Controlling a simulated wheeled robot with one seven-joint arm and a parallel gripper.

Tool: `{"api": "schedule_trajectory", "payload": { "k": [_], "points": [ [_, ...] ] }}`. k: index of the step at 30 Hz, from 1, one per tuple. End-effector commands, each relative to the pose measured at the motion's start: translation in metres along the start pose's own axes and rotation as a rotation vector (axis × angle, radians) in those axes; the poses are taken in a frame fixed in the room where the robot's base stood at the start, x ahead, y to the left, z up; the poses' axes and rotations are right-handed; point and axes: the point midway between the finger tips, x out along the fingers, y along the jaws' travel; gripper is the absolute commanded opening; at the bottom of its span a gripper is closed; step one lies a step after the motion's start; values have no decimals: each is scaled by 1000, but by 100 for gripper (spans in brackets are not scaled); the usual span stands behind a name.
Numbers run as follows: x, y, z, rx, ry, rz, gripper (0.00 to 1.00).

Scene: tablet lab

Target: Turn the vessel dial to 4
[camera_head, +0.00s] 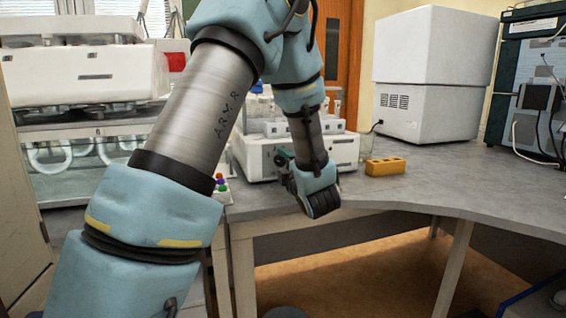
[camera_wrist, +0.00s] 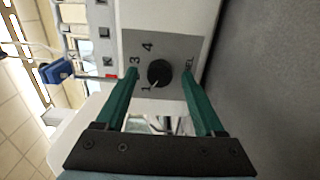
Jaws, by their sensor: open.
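The dial (camera_wrist: 159,73) is a round black knob on a grey panel (camera_wrist: 150,42) of a white machine. A short pale mark on the knob seems to point towards 1. A label beside the dial ends in "EL"; the rest is behind a finger. My gripper (camera_wrist: 160,76) is open, with one green finger on each side of the dial. I cannot tell whether either finger touches it. In the head view my gripper (camera_head: 283,158) is at the front of the white machine (camera_head: 252,160); the dial is hidden there.
A large white box (camera_head: 430,75) stands further back. Coloured buttons (camera_head: 220,183) are at the left.

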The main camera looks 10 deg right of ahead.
Motion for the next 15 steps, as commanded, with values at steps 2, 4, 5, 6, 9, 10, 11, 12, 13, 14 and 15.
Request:
{"api": "schedule_trajectory", "payload": {
  "k": [2, 4, 5, 6, 9, 10, 11, 12, 13, 14, 15],
  "points": [
    [2, 0, 0, 0, 0, 0, 71],
    [3, 0, 0, 0, 0, 1, 71],
    [3, 0, 0, 0, 0, 1, 71],
    [2, 0, 0, 0, 0, 0, 71],
    [2, 0, 0, 0, 0, 0, 69],
    [2, 0, 0, 0, 0, 0, 66],
    [2, 0, 0, 0, 0, 0, 63],
    [2, 0, 0, 0, 0, 0, 58],
    [2, 0, 0, 0, 0, 0, 55],
    [2, 0, 0, 0, -1, 0, 51],
    [2, 0, 0, 0, 0, 0, 47]
  ]
}}
